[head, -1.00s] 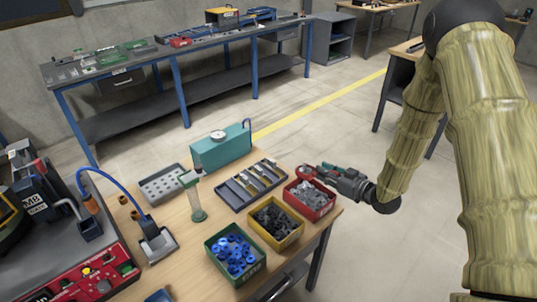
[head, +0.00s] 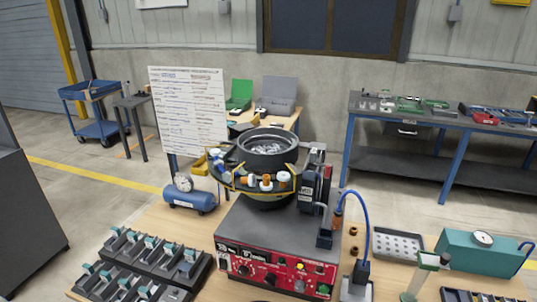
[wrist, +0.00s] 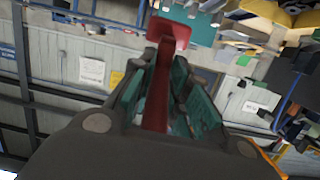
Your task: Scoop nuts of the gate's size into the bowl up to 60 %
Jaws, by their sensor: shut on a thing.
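My gripper (wrist: 158,80) shows in the wrist view, its teal-padded fingers shut on the handle of a red scoop (wrist: 170,32). The scoop's wider end points away from the fingers; whether it holds nuts cannot be seen. In the head view the dark feeder bowl (head: 262,163) sits on top of the feeder, with some grey nuts (head: 268,147) inside. Orange and white parts (head: 266,182) sit along the front of its rim track. I cannot make out the gate or its size. My gripper is outside the head view.
The feeder's red control panel (head: 270,272) faces front. A written board (head: 188,110) stands behind, a blue air tank (head: 190,197) at left. Black racks (head: 140,265) fill the front left. A blue hose (head: 365,220), perforated tray (head: 385,246) and teal box (head: 485,252) are at right.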

